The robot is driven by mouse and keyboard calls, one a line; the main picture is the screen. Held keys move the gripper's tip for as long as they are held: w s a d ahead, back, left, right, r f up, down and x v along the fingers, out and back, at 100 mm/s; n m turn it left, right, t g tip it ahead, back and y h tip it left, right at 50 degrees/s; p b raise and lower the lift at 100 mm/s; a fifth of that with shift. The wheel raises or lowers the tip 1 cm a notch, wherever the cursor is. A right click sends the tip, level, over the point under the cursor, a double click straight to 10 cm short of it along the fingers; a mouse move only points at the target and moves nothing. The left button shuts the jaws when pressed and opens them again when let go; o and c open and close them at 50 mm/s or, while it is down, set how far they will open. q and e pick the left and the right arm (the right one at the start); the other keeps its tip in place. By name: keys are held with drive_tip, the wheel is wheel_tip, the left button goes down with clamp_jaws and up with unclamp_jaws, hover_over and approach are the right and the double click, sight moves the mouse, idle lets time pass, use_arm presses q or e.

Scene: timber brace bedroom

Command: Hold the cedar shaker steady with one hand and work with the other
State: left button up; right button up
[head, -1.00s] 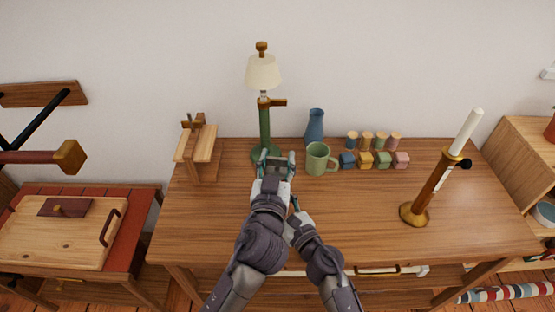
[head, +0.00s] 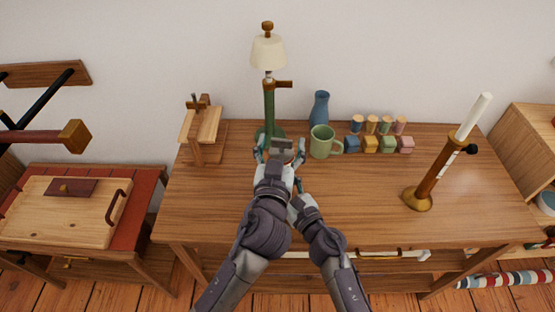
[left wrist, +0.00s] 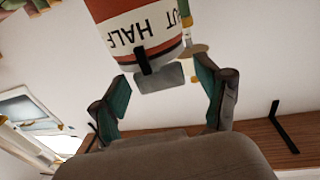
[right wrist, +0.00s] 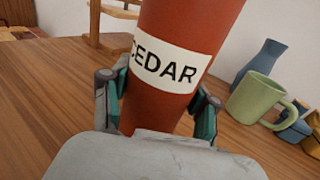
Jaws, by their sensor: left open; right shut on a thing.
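The red cedar shaker (right wrist: 185,50) stands in the right wrist view with a white label reading CEDAR. My right gripper (right wrist: 160,105) is shut on its lower body, one finger on each side. In the left wrist view the shaker's end (left wrist: 138,30) shows a red band, a white band with partly cut-off lettering, "HALF" among it, and a black pointer. My left gripper (left wrist: 162,92) is open, its fingers apart and the shaker's end beyond them. In the head view my left gripper (head: 278,150) hides most of the shaker. My right gripper is largely hidden there.
A green lamp (head: 269,100) stands just behind my grippers. A green mug (head: 321,142), blue vase (head: 319,108) and several coloured blocks (head: 370,145) are to the right. A wooden stand (head: 203,126) is left, a tilted candlestick (head: 432,178) far right.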

use_arm(q)
drive_tip(key=s+a, duration=0.1)
drive_tip(key=s, duration=1)
drive_tip(key=shift+a, duration=0.2)
drive_tip(key=shift+d+f+h, duration=0.1)
drive_tip(key=shift+f+h, duration=0.15)
drive_tip(key=shift+h, duration=0.05)
drive_tip(key=c, duration=0.4)
wheel_tip(320, 180, down, 9)
drive_tip(key=m+g+h, duration=0.1)
drive_tip(key=m+h, duration=0.1)
drive_tip(key=h, duration=0.1)
drive_tip(key=m+g+h, duration=0.2)
drive_tip(key=m+h, duration=0.1)
drive_tip(key=shift+s+r+m+h, duration=0.2)
drive_tip(key=shift+m+h, duration=0.1)
drive_tip(key=shift+h, duration=0.1)
drive_tip(key=c, duration=0.4)
drive_tip(key=shift+o, duration=0.2)
drive_tip(key=w+a+r+m+g+h, duration=0.9)
drive_tip(key=w+m+g, duration=0.4)
drive_tip(key=g, duration=0.4)
drive_tip(key=shift+n+y, duration=0.3)
drive_tip(key=shift+y, duration=0.1)
drive_tip(key=d, duration=1)
drive_tip(key=shift+s+d+r, duration=0.1)
drive_tip(key=shift+s, duration=0.3)
drive_tip(key=shift+c, duration=0.3)
